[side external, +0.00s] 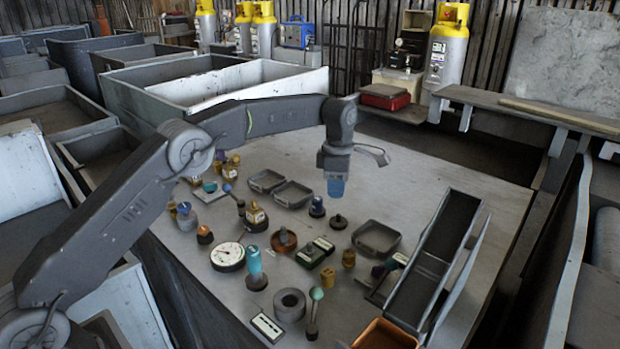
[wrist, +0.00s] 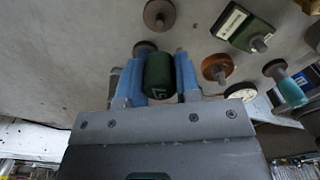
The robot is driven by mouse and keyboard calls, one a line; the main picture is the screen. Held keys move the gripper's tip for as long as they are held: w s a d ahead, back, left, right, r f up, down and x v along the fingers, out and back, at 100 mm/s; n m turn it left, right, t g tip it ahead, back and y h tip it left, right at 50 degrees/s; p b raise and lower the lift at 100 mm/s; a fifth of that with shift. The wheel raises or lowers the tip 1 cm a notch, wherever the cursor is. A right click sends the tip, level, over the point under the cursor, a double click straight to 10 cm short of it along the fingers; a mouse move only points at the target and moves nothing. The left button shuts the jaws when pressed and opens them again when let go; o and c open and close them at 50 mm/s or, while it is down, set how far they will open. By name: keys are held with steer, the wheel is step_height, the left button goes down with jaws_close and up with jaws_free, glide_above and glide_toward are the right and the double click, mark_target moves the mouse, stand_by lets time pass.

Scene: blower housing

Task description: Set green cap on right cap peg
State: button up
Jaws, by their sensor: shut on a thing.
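My gripper (side external: 336,190) hangs above the back middle of the table in the side view, blue fingers pointing down. In the wrist view its fingers (wrist: 161,78) are shut on the green cap (wrist: 159,78), a dark green cylinder with pale lettering. The cap cannot be made out in the side view. A dark round base with a short peg (side external: 338,221) stands just below my gripper, apart from it. In the wrist view, a round base with a stub (wrist: 159,14) lies beyond the cap, and another round piece (wrist: 145,47) is partly hidden behind the fingers. I cannot tell which is the right cap peg.
Grey trays (side external: 292,194) (side external: 376,239) lie on both sides. A long dark channel (side external: 434,255) is at right. A gauge (side external: 227,256) and teal bottle (side external: 255,265) stand in front. Bare table lies behind the gripper.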

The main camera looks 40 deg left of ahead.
steer(key=shift+w+d+f, duration=0.15)
steer(key=shift+d+f, duration=0.15)
steer(key=shift+d, duration=0.15)
steer(key=shift+f, duration=2.3)
steer(key=shift+f, duration=1.5)
steer(key=o, duration=1.5)
steer(key=shift+r, duration=3.75)
